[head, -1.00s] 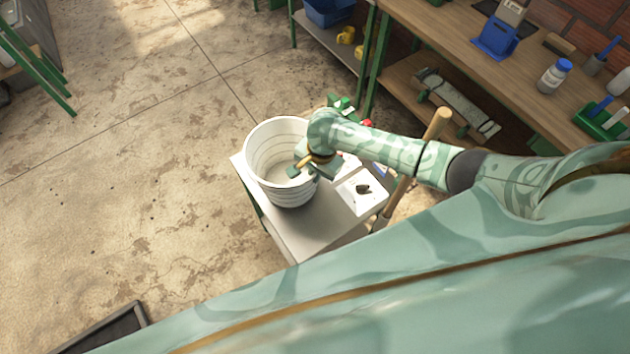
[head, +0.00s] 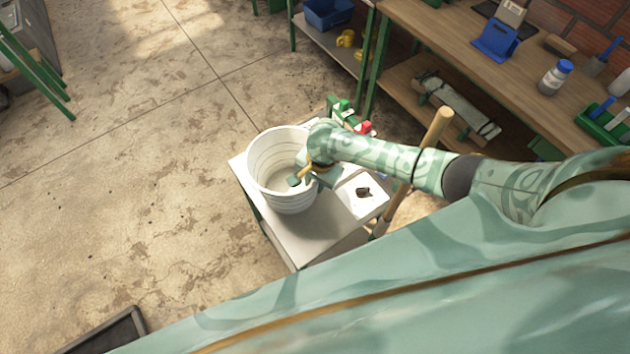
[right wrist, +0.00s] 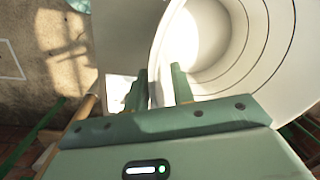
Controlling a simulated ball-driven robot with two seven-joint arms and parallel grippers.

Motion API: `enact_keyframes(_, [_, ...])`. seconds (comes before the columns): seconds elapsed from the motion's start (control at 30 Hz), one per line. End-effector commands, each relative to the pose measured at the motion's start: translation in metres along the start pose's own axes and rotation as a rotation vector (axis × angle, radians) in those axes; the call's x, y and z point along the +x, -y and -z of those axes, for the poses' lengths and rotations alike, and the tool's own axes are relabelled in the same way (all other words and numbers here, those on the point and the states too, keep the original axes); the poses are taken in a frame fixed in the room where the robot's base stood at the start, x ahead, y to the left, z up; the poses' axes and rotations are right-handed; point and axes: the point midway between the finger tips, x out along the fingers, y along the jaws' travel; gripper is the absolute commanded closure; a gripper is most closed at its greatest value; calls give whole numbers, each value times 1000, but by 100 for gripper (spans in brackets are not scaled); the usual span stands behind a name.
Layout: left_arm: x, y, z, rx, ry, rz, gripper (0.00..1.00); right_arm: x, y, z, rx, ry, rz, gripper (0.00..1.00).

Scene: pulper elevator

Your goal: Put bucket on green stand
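The white ribbed bucket (head: 285,200) is upright over the left part of a small stand with a pale grey top (head: 318,238) and green legs. Whether its base fully touches the top is hard to tell. My right gripper (head: 303,178) is at the bucket's right rim, one finger inside and one outside. In the right wrist view the bucket (right wrist: 235,50) fills the upper right, and its wall passes between the two fingers of the gripper (right wrist: 160,88), which looks shut on it. My left gripper is not in view.
A white card with a dark lump (head: 362,192) lies on the stand's right part. A wooden handle (head: 432,130) rises beside it. Green and red items (head: 350,118) are behind my forearm. A wooden workbench (head: 450,35) stands at upper right.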

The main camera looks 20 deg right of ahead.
Motion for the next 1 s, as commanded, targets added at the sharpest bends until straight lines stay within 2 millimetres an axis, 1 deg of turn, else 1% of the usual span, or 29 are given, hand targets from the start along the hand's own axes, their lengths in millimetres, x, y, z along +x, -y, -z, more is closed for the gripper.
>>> enact_keyframes(0.07, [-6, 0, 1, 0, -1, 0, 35, -11, 1, 0, 0, -1, 1, 76])
enact_keyframes(0.17, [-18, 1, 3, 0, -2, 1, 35, -33, 1, 0, -2, 0, 2, 76])
enact_keyframes(0.3, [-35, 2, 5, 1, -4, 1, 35, -68, 1, 0, -1, 0, 3, 76])
enact_keyframes(0.4, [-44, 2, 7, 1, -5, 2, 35, -90, 1, 0, -1, -1, 2, 76])
enact_keyframes(0.5, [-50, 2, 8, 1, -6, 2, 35, -106, 1, 0, -1, 0, 2, 76])
enact_keyframes(0.6, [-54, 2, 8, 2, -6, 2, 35, -116, 0, 0, -1, 1, 1, 76])
enact_keyframes(0.7, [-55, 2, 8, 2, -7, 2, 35, -121, 0, 0, -1, 1, 0, 76])
enact_keyframes(1.0, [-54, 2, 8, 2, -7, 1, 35, -120, 0, 0, 0, 1, 0, 76])
